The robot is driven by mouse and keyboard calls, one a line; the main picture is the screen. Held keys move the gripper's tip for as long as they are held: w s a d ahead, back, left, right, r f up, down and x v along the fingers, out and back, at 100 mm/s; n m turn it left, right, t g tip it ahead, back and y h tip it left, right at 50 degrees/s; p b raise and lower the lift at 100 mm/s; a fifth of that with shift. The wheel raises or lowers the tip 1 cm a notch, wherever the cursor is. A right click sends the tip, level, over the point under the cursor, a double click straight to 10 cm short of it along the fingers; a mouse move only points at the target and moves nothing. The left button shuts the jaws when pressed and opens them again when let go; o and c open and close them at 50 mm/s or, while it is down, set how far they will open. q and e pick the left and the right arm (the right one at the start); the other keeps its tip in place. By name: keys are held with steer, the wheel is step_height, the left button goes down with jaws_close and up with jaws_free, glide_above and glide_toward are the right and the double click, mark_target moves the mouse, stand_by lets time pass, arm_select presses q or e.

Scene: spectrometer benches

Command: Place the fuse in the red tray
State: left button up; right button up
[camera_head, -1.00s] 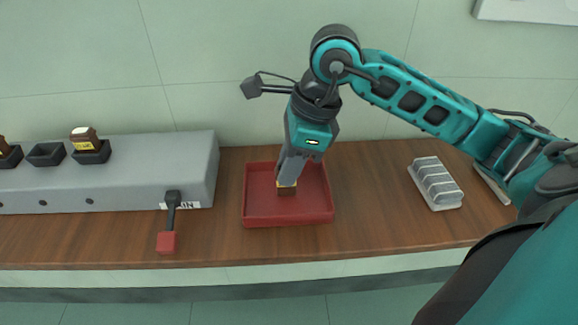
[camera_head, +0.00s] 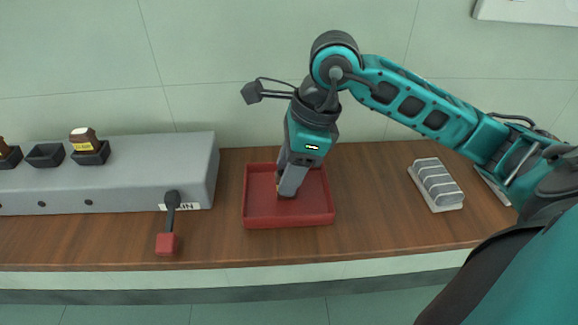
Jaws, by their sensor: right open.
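The red tray (camera_head: 257,213) lies on the wooden bench, right of the grey fuse box. My right gripper (camera_head: 287,190) points down into the tray, its fingertips low near the tray floor. It is open. The fuse, a brown block with a yellow label, is almost wholly hidden behind the fingers; only a faint sliver seems to show at their left edge. I cannot tell whether the fingers touch it. My left gripper is not in view.
The grey box (camera_head: 120,180) has an empty black socket (camera_head: 45,155) and another brown fuse (camera_head: 84,140) seated beside it. A red-handled lever (camera_head: 167,243) juts from its front. A grey slotted rack (camera_head: 436,184) stands at the right. Bench around the tray is clear.

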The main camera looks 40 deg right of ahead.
steer(key=p+v, duration=0.1)
steer(key=v, duration=1.1)
steer(key=shift+r, duration=0.15)
